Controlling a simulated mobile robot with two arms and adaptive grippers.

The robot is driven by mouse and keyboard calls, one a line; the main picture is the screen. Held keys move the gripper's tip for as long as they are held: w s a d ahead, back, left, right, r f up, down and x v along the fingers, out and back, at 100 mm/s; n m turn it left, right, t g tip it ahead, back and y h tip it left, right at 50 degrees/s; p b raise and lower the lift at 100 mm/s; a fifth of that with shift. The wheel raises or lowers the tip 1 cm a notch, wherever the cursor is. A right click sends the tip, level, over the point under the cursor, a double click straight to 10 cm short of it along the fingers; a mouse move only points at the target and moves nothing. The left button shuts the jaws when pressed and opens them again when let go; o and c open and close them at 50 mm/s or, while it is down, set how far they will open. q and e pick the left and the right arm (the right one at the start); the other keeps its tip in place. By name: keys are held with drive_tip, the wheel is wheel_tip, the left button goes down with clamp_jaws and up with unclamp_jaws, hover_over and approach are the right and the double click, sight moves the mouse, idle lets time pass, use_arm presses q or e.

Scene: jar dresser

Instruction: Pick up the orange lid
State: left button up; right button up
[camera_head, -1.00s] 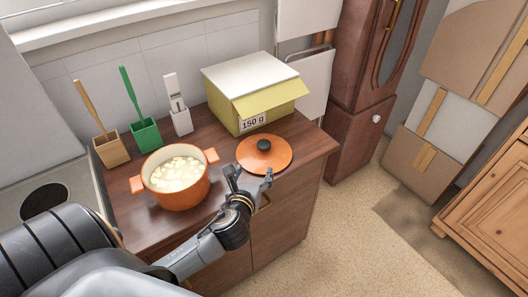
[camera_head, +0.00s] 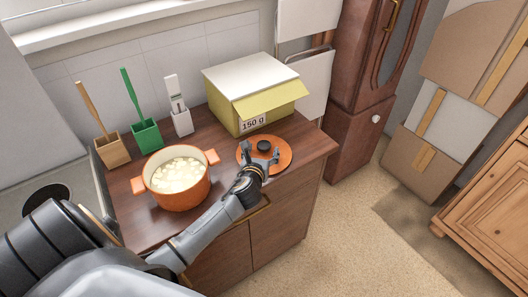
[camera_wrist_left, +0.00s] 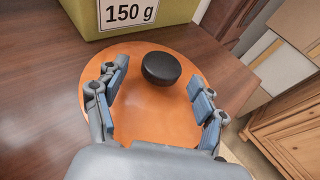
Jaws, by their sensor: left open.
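The orange lid (camera_head: 283,163) is a flat round disc with a black knob (camera_head: 264,147). It lies on the wooden dresser top, to the right of the orange pot. My left gripper (camera_head: 264,155) is over the lid with its fingers open. In the left wrist view the lid (camera_wrist_left: 150,117) fills the space between the open fingers (camera_wrist_left: 158,98). The black knob (camera_wrist_left: 161,68) is just beyond the fingertips, roughly centred between them, and nothing is held. My right gripper does not show.
The orange pot (camera_head: 180,196) with pale chunks stands left of my forearm. A yellow box (camera_head: 240,114) marked 150 g stands behind the lid. Wooden (camera_head: 112,151), green (camera_head: 146,135) and white (camera_head: 182,123) holders line the back. The dresser top's right corner (camera_head: 320,146) is bare.

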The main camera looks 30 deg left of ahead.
use_arm(q)
drive_tip(key=shift+w+a+f, duration=0.2)
drive_tip(key=shift+w+f, duration=0.05)
drive_tip(key=shift+w, duration=0.4)
drive_tip(key=shift+r, duration=0.1)
drive_tip(key=c, duration=1.5)
